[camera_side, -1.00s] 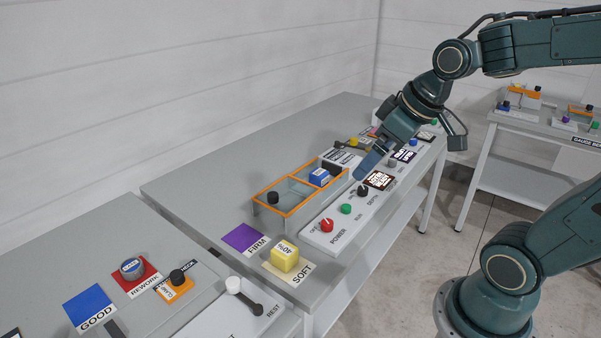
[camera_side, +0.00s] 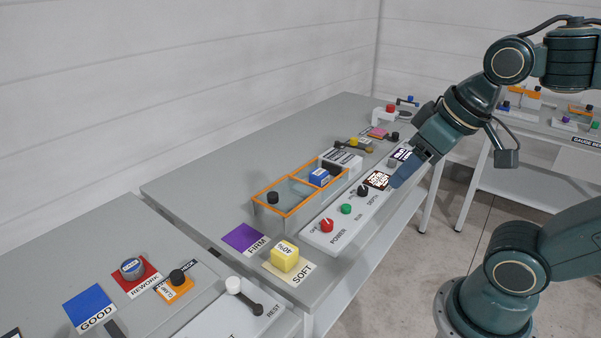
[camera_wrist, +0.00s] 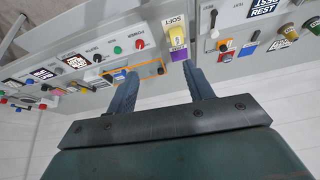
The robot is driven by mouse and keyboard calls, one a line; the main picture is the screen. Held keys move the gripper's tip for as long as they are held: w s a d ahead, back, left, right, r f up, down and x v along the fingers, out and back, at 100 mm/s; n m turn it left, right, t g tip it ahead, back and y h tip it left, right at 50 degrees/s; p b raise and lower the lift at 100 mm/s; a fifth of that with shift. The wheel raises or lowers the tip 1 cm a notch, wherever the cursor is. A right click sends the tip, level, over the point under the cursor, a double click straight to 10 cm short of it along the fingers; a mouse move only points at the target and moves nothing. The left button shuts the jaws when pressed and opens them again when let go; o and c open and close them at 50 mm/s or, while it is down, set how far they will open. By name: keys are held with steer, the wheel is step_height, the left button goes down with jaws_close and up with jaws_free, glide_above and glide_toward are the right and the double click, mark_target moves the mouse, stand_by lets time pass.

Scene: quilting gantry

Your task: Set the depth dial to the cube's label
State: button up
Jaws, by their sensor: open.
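The depth dial (camera_side: 363,190) is a small black knob on the white panel beside the DEPTH lettering. Its setting is too small to read. It also shows in the wrist view (camera_wrist: 97,58). The yellow cube (camera_side: 284,258) sits on the SOFT pad, and its top label appears to read 40%. The cube shows at the top of the wrist view (camera_wrist: 176,32). My gripper (camera_side: 404,173) is over the panel's far right part, right of the dial and apart from it. In the wrist view its fingers (camera_wrist: 162,88) are spread with nothing between them.
The panel also carries a red knob (camera_side: 326,226) by POWER and a green button (camera_side: 345,209). A purple FIRM pad (camera_side: 244,238) lies near the cube.

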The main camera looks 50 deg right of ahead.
steer(key=w+d+r+m+g, duration=0.1)
steer(key=w+d+m, duration=0.45)
steer(key=w, duration=0.25)
steer(key=m+g, duration=0.4)
steer(key=m, duration=1.2)
glide_above(363, 188)
step_height(363, 188, down, 16)
steer(key=shift+d+f+n, duration=0.1)
steer(key=shift+f+n, duration=0.15)
step_height(363, 188, down, 14)
steer(key=shift+r, duration=0.25)
steer(key=c, duration=1)
